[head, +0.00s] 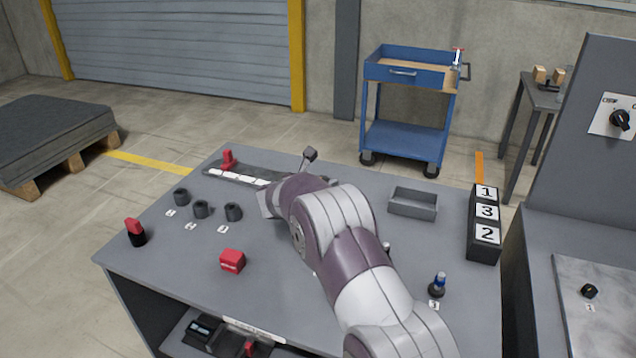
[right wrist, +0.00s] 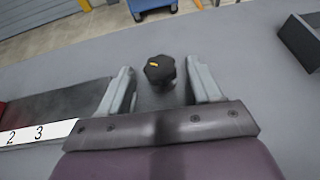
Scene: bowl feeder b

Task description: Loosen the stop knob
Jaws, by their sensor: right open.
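The stop knob (right wrist: 159,69) is dark and lobed, with a yellow mark on top. In the right wrist view it stands between the two fingers of my right gripper (right wrist: 160,82), with a visible gap on each side. The gripper is open. In the head view my right gripper (head: 266,203) is at the right end of the dark rail (head: 210,168), and the arm hides the knob. The rail carries a white number strip (head: 238,177), also seen in the right wrist view (right wrist: 38,134). My left gripper is not in view.
On the table are a red post (head: 228,160), several black cylinders (head: 201,209), a red block (head: 232,261), a red-and-black piece (head: 135,232), a grey tray (head: 413,203), a blue-topped piece (head: 438,285) and a black number stand (head: 484,247).

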